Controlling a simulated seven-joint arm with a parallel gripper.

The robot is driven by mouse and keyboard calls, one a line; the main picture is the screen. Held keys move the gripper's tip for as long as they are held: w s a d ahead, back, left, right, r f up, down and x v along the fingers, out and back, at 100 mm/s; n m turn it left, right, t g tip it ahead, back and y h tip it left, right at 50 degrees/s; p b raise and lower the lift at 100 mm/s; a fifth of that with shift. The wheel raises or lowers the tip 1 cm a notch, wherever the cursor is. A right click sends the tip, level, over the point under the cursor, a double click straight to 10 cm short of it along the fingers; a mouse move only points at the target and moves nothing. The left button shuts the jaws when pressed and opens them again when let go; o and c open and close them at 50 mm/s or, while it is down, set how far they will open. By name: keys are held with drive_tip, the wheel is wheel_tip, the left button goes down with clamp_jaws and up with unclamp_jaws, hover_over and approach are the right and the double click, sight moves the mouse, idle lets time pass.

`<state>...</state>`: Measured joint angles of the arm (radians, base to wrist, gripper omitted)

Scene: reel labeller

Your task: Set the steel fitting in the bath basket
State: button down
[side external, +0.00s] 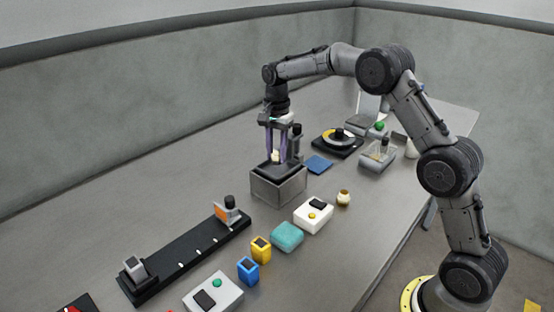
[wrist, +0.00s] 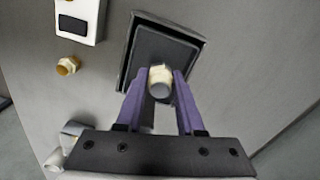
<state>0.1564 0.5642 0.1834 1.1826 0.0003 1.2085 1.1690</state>
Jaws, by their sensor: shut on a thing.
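My gripper (side external: 279,157), with purple fingers, points down over a grey open-topped box (side external: 278,189). It is shut on a small fitting (side external: 276,156), which shows cream and grey between the fingertips in the wrist view (wrist: 160,82); I take it for the steel fitting. A dark tray sits in the box top (side external: 266,168), and I take it for the bath basket; it also shows in the wrist view (wrist: 165,47). The fitting is over the near part of the tray in the wrist view. Whether it touches the tray floor I cannot tell.
A brass-coloured fitting (side external: 343,198) stands on the table beside a white button box (side external: 313,216). A teal box (side external: 287,236), yellow holder (side external: 261,250), blue holder (side external: 248,270) and black rail (side external: 185,256) are nearer. A blue pad (side external: 318,164) and reel device (side external: 338,140) lie behind.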

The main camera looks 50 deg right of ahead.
drive_tip(key=shift+s+f, duration=0.1)
drive_tip(key=shift+f, duration=1.1)
drive_tip(key=shift+f, duration=0.1)
drive_tip(key=c, duration=0.5)
unclamp_jaws()
